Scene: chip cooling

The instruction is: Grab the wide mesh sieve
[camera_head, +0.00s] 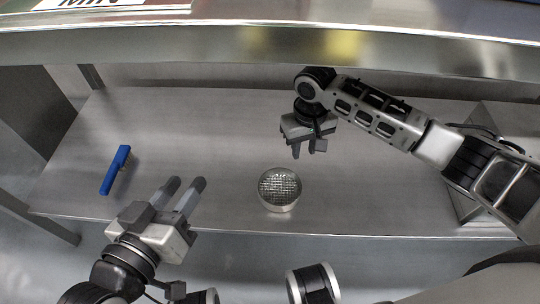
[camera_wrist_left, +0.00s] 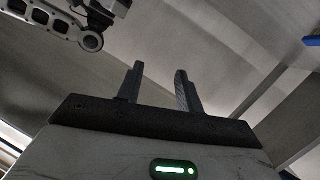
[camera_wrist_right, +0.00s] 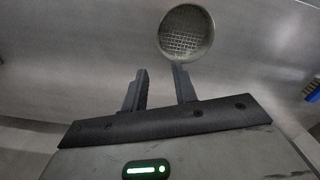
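The wide mesh sieve (camera_head: 281,187) is a round silver ring with a wire mesh, lying on the steel shelf (camera_head: 225,150) in the middle of the head view. It also shows in the right wrist view (camera_wrist_right: 186,34), just beyond the right fingertips. My right gripper (camera_head: 308,150) is above and behind the sieve, apart from it, with its fingers apart and nothing between them. My left gripper (camera_head: 186,188) is to the left of the sieve, fingers apart and empty. The left wrist view shows its two fingers (camera_wrist_left: 160,80) with a gap between them.
A blue-handled tool (camera_head: 116,170) lies at the left of the shelf. A metal edge (camera_head: 270,48) runs across above the shelf. A slanted metal panel (camera_head: 490,120) stands at the right behind my right arm. The shelf around the sieve is clear.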

